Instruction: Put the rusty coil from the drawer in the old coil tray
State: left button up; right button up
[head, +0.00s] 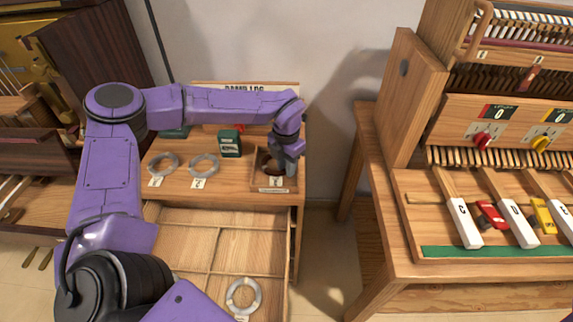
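A dark, rusty-brown coil (268,160) shows in part inside a small wooden tray (257,182) with a label on its front, at the right end of the bench top. I take this for the old coil tray. My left gripper (290,168) points down at the right side of this tray, next to the coil. Its fingers are small and partly hidden, so I cannot tell if they are open or touch the coil. The drawer (185,238) below stands open. My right gripper is out of view.
A pale coil (243,295) lies in the drawer's front right compartment. Two grey coils (163,164) (204,165) with tags lie on the bench top. A dark green box (229,143) stands beside the tray. A keyed wooden instrument (490,140) stands at the right.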

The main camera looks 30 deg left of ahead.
pick_arm(q)
notch_tip(320, 180, up, 12)
jog(key=shift+r, duration=0.15)
dwell(0.3)
